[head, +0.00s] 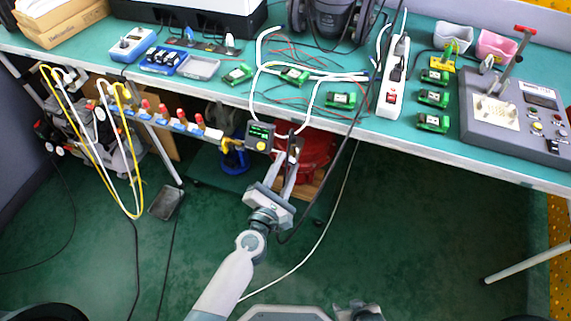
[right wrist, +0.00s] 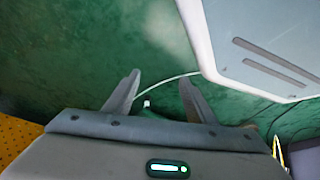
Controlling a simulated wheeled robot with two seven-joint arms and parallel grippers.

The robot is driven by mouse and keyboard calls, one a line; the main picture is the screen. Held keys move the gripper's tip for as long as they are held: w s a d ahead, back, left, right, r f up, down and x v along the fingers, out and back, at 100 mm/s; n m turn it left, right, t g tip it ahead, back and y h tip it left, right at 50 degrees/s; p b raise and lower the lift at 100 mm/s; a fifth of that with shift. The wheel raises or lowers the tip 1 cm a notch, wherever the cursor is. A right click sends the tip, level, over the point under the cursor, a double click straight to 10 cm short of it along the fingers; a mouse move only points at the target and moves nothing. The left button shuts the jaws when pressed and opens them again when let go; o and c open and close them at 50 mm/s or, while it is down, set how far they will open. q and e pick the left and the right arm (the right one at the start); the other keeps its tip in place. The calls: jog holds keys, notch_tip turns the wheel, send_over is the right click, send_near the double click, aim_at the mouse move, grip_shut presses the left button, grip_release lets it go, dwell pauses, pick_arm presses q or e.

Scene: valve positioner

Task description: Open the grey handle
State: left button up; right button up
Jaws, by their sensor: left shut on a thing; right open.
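The valve positioner (head: 260,136) is a small dark box with a lit green display and a yellow knob. It sits at the right end of a pipe row below the table's front edge. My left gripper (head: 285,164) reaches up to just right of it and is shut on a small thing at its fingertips. That thing appears to be the grey handle (head: 295,147), mostly hidden by the fingers, so its angle is unclear. My right gripper (right wrist: 158,92) is open and empty over the green floor. Part of it shows at the bottom of the head view (head: 360,312).
The green table (head: 220,98) holds circuit boards, a white power strip (head: 394,85) and a grey control box (head: 515,115). Red-capped valves (head: 163,110) line the pipe to the left. A dark cable hangs close to my left gripper. The floor in front is mostly clear.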

pick_arm(q)
jog(key=m+p, duration=0.1)
jog(key=m, duration=0.3)
jog(key=shift+m+p, duration=0.35)
jog(key=shift+m, duration=0.05)
jog(key=m+p, duration=0.2)
jog(key=m, duration=0.3)
pick_arm(e)
jog(key=w+a+r+t, duration=0.1)
jog(key=w+a+r+t+y, duration=0.1)
jog(key=w+a+r, duration=0.1)
jog(key=shift+a+r+t, duration=0.15)
jog(key=shift+a+t, duration=0.1)
jog(key=shift+t, duration=0.15)
pick_arm(q)
jog(key=shift+m, duration=0.3)
jog(key=shift+f, duration=0.1)
jog(key=o, duration=1)
jog(key=shift+o, duration=0.2)
jog(key=shift+s, duration=0.1)
jog(key=b+v, duration=0.2)
jog(key=v, duration=1.5)
pick_arm(e)
jog(key=shift+s+d+f+g+h, duration=0.2)
jog(key=shift+s+d+f+g, duration=0.25)
jog(key=shift+d+f, duration=0.2)
jog(key=shift+s+d+f+g+h, duration=0.2)
jog(key=shift+s+d+f+g, duration=0.15)
jog(key=shift+d+f+g, duration=0.2)
